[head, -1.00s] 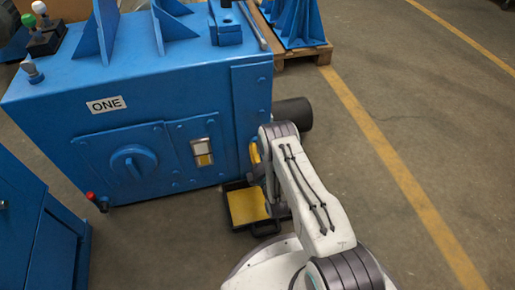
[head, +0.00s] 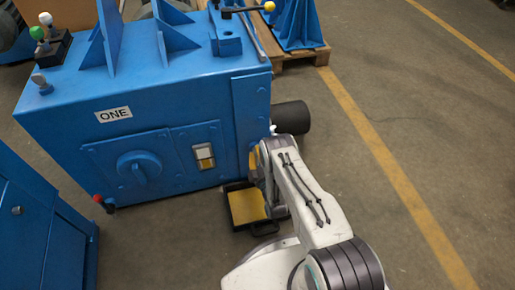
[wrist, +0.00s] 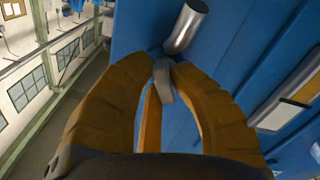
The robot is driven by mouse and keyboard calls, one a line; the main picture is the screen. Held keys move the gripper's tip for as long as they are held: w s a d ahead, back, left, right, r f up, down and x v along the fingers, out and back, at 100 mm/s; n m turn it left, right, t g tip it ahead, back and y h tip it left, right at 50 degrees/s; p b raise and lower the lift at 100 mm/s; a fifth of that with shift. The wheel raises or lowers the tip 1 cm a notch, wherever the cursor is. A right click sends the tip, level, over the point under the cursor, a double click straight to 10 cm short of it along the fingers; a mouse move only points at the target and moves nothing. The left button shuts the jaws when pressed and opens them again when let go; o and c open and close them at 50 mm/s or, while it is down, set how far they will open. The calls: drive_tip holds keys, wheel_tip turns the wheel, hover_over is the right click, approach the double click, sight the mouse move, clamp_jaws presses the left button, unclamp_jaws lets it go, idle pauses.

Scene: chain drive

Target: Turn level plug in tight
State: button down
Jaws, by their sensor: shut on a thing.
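The level plug (wrist: 162,78) shows in the wrist view as a small grey piece between the fingertips of my gripper (wrist: 163,72). My gripper's yellow-brown fingers are closed on it. It is close to the blue gearbox wall (wrist: 222,70), just below a short grey metal pipe (wrist: 186,28). I cannot tell how deep the plug sits or whether it touches the wall. In the head view my gripper (head: 254,163) is at the right end of the blue gearbox (head: 60,130), mostly hidden by my arm, and the plug is hidden there.
A sight glass (head: 204,156) is on the gearbox front; it also shows in the wrist view (wrist: 288,104). A black tray with a yellow inside (head: 246,207) lies on the floor below my gripper. A dark cylinder (head: 291,116) sticks out behind my arm. The floor to the right is clear.

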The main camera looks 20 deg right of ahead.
drive_tip(key=m+p, duration=0.3)
drive_tip(key=m, duration=0.5)
drive_tip(key=m+p, duration=0.1)
drive_tip(key=m, duration=0.1)
drive_tip(key=shift+a+f, duration=0.1)
drive_tip(key=shift+f, duration=0.1)
drive_tip(key=m, duration=0.3)
drive_tip(key=shift+f+m, duration=0.1)
drive_tip(key=shift+m, duration=0.3)
drive_tip(key=m, duration=0.5)
drive_tip(key=shift+a+f+p, duration=0.1)
drive_tip(key=shift+p, duration=0.3)
drive_tip(key=m, duration=0.5)
drive_tip(key=shift+a, duration=0.1)
drive_tip(key=shift+m, duration=0.3)
drive_tip(key=c, duration=1.1)
unclamp_jaws()
drive_tip(key=shift+s, duration=0.1)
